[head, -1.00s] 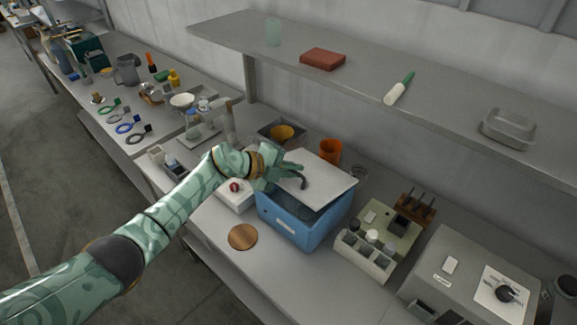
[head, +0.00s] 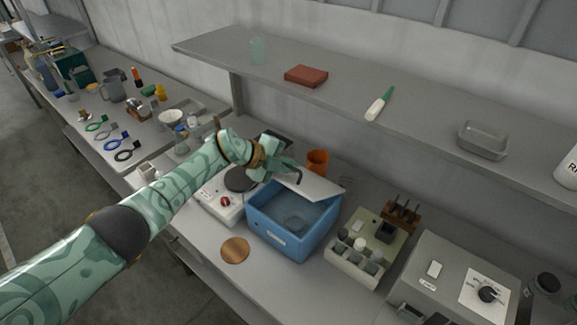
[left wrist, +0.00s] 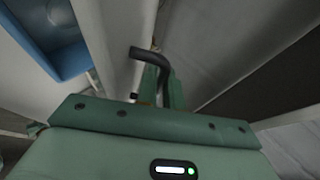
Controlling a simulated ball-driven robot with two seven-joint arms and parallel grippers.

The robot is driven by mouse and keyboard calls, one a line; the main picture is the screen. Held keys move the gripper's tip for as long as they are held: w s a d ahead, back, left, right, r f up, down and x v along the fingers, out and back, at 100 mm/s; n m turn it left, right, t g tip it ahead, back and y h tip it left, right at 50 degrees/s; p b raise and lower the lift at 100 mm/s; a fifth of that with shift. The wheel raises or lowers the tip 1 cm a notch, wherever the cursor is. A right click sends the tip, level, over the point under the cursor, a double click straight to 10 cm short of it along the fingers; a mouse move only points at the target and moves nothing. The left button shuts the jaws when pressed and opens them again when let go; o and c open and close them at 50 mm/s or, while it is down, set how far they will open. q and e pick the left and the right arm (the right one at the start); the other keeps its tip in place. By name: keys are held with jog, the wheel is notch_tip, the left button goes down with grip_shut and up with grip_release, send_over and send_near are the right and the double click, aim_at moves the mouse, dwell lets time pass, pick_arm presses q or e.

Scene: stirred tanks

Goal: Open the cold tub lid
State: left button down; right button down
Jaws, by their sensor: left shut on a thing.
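The cold tub is a blue open-topped box (head: 281,240) on the bench. Its pale grey lid (head: 322,187) is tilted up along the tub's back right side, and much of the inside shows. A round clear vessel (head: 294,223) is in the tub. My left gripper (head: 291,167) is shut on the lid's dark bent handle (head: 299,178). In the left wrist view the handle (left wrist: 148,54) stands at the fingers, with the lid (left wrist: 112,35) beside it and the blue tub (left wrist: 42,40) at upper left. The fingertips are partly hidden. My right gripper is not in view.
A hotplate (head: 221,207) with a red knob stands left of the tub, and an orange cup (head: 317,160) behind it. A copper disc (head: 235,250) lies in front. A block rack (head: 355,258) stands right. A shelf (head: 330,88) hangs above.

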pick_arm(q)
jog(key=c, duration=1.8)
grip_release()
jog(key=shift+a+r, duration=0.1)
jog(key=p+v, duration=0.2)
jog(key=v, duration=0.4)
jog(key=shift+a+r, duration=0.25)
jog(key=shift+a, duration=0.05)
jog(key=v, duration=0.9)
jog(key=shift+s+r, duration=0.15)
